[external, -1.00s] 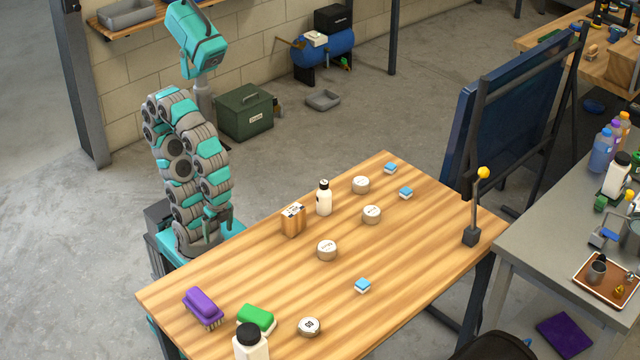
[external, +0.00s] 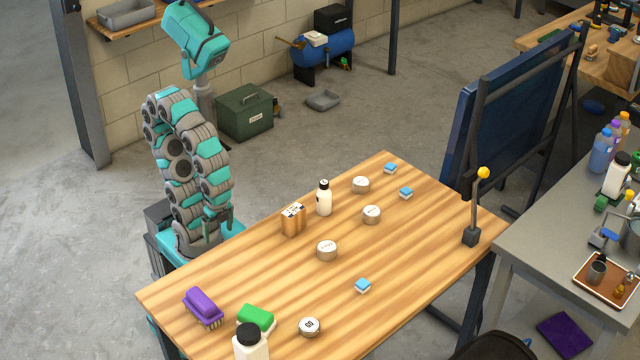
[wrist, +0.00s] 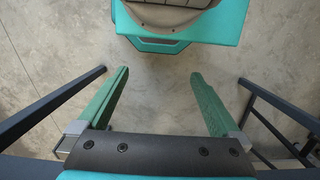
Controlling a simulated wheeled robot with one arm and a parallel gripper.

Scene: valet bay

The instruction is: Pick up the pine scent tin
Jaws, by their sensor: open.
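Several round tins with pale lids stand on the wooden table: one near the back (external: 361,184), one just in front of it (external: 371,214), one near the middle (external: 326,250), and one at the front with a dark mark on its lid (external: 309,327). The lid print is too small to tell which is the pine scent tin. My gripper (external: 220,220) hangs by the table's left edge, well apart from every tin. In the wrist view my gripper (wrist: 158,78) is open and empty, with bare floor between its green fingers; no tin shows there.
The wooden table (external: 260,285) also holds a purple brush (external: 203,306), a green brush (external: 257,319), a large white bottle (external: 250,345), a wood-coloured box (external: 293,220), a small white bottle (external: 324,198), several blue-and-white blocks (external: 363,286) and a yellow-knobbed lever (external: 472,236).

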